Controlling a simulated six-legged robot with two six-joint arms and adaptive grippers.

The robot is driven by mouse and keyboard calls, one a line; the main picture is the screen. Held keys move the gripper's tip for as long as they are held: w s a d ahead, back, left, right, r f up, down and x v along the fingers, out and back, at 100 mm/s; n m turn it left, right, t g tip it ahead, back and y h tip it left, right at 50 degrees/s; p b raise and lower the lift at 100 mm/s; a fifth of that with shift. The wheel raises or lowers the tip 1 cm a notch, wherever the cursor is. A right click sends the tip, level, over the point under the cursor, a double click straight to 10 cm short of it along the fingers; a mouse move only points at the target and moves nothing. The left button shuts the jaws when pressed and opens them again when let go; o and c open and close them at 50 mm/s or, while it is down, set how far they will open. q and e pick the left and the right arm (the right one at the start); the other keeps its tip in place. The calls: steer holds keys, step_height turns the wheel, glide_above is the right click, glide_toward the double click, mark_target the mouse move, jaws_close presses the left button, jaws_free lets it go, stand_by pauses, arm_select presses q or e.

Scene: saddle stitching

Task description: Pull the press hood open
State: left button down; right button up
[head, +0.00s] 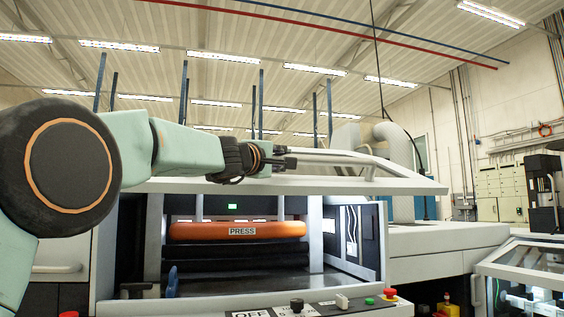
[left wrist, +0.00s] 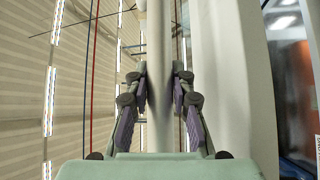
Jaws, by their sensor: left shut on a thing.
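The press hood (head: 330,187) is a pale lid, raised and tilted, with the press interior showing below it. Its handle is a grey bar (head: 340,157) along the hood's upper side. My left gripper (head: 287,161) is at the left part of this bar, shut on it. In the left wrist view the fingers (left wrist: 160,85) stand on both sides of the bar (left wrist: 160,35), and the hood's pale panel (left wrist: 235,80) lies to the right. My right gripper is not in view.
Under the hood is an orange bar labelled PRESS (head: 190,231). A control panel with a red button (head: 390,293) and knobs is at the front. A glazed machine (head: 535,270) stands at right. Above the hood is open room up to the ceiling lights.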

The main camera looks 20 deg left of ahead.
arm_select(q)
steer(key=shift+w+f, duration=0.1)
steer(key=shift+f, duration=0.1)
steer(key=c, duration=1.5)
jaws_free()
steer(key=o, duration=0.4)
steer(key=shift+r, duration=0.25)
steer(key=shift+s, duration=0.2)
steer(key=shift+v, duration=3.5)
steer(key=shift+s, duration=0.2)
steer(key=shift+f, duration=0.15)
